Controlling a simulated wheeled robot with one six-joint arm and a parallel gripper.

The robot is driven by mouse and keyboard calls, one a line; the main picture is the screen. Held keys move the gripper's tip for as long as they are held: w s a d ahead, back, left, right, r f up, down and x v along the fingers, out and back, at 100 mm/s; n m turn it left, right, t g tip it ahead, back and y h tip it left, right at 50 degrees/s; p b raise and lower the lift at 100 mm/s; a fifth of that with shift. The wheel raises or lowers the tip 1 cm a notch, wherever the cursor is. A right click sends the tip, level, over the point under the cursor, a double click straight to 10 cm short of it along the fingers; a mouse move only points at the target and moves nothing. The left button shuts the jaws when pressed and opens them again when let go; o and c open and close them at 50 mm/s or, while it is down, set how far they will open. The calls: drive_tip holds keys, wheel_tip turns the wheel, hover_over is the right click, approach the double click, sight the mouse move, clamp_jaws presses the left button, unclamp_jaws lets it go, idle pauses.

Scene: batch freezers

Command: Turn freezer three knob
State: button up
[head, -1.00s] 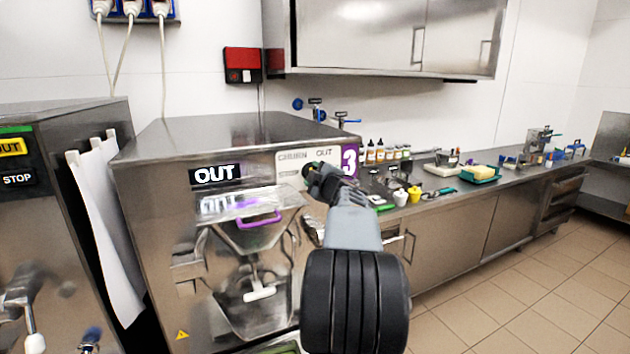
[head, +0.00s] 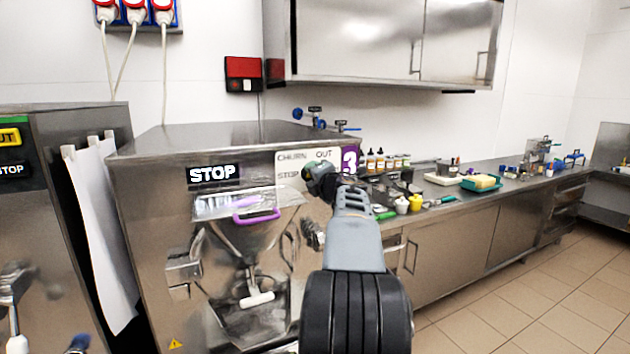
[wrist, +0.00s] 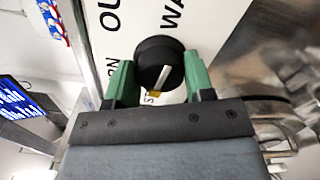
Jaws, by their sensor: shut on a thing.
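Freezer three (head: 140,225) is a steel machine with a purple number 3 label (head: 349,160) at its upper right. Its display (head: 212,174) reads STOP. A white panel (head: 290,158) carries the words CHURN, OUT and STOP. The black round knob (wrist: 152,58) with a white pointer line shows in the wrist view, between the green fingers of my gripper (wrist: 160,82). My gripper is shut on the knob, one finger on each side. In the head view my gripper (head: 322,180) is at the panel and hides the knob.
Another freezer (head: 60,150) stands at the left, with a white cloth (head: 97,235) hanging between the two. A counter (head: 470,200) with bottles and tubs runs along the right. The tiled floor (head: 540,295) at the right is clear.

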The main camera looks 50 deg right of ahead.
drive_tip(key=shift+r+n, duration=0.15)
drive_tip(key=shift+n, duration=0.55)
drive_tip(key=shift+b, duration=0.3)
drive_tip(key=o, duration=0.9)
drive_tip(key=shift+w, duration=0.1)
drive_tip(key=b+v, duration=0.2)
drive_tip(key=v, duration=1.1)
drive_tip(key=shift+s+a, duration=0.15)
drive_tip(key=shift+s, duration=0.25)
